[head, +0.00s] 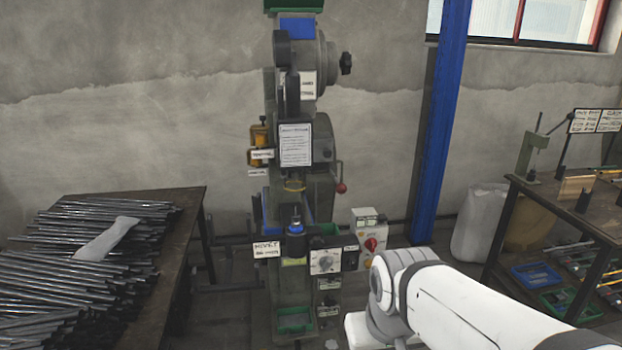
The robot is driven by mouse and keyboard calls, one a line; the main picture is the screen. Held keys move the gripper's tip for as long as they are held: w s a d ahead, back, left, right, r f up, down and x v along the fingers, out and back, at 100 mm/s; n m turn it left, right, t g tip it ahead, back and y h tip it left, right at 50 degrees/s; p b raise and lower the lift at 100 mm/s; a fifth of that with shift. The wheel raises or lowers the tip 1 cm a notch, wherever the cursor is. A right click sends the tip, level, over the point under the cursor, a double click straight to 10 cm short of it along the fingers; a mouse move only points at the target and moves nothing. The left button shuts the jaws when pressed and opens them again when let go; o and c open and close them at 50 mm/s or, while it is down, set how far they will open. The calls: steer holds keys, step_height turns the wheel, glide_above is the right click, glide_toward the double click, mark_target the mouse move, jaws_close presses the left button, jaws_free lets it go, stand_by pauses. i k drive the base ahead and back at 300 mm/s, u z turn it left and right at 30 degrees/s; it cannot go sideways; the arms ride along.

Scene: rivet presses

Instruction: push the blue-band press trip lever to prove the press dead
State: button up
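The press with the blue band (297,28) near its top stands upright against the wall at the picture's centre. A lever with a dark red ball knob (341,187) sticks out on the right side of the press, at mid height, its knob hanging at the lower end. It looks like the trip lever. A pale switch box with a red rotary knob (371,244) sits lower right of it; the knob's setting is too small to read. My white arm comes in from the lower right, below and right of the lever. My gripper is out of view.
A dark table (185,215) at left holds many metal rods and a grey cloth (108,239). A blue post (440,120) stands right of the press. At right are a white sack (480,222), a workbench (545,197) with a small hand press, and floor bins.

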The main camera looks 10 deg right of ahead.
mark_target(341, 188)
steer(key=z, duration=0.4)
steer(key=k, duration=1.35)
steer(key=z, duration=0.75)
steer(key=i, duration=3.1)
steer(key=u, duration=1.45)
steer(key=i, duration=0.75)
steer(key=u, duration=0.35)
steer(key=k, duration=0.9)
steer(key=u, duration=0.05)
